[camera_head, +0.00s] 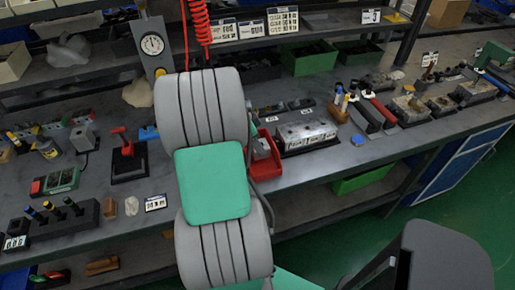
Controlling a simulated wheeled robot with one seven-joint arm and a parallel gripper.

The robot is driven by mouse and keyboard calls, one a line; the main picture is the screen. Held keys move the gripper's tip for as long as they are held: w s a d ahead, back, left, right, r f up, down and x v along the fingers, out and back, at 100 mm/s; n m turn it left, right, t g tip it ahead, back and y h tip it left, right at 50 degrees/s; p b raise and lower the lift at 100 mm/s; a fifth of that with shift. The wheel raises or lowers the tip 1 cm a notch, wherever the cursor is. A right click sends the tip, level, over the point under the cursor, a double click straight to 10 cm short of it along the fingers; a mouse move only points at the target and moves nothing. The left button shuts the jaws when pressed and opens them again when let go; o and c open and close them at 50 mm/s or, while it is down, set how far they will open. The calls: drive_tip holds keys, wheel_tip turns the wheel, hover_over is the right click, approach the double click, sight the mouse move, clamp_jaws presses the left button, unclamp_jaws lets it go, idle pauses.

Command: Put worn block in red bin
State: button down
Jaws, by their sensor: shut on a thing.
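The red bin (271,166) is on the workbench just right of my arm, and my arm hides its left part. Something pale shows inside it. I cannot tell which block is the worn block. A scuffed metal block (306,131) sits in a black holder right of the bin, and several smaller worn-looking metal blocks (409,109) stand on dark bases farther right. My grey and green arm fills the middle of the picture. My gripper and whatever it holds do not show; the arm hides that area.
Red-handled tools (376,107) stand between the metal blocks. Left of my arm are a red lever on a black base (124,145), a black socket rack (62,217) and a green box (61,181). A dial gauge (153,44) and green bins (309,58) stand behind.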

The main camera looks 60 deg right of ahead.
drive_tip(key=shift+d+f, duration=0.1)
drive_tip(key=shift+f, duration=1.75)
drive_tip(key=c, duration=0.6)
unclamp_jaws()
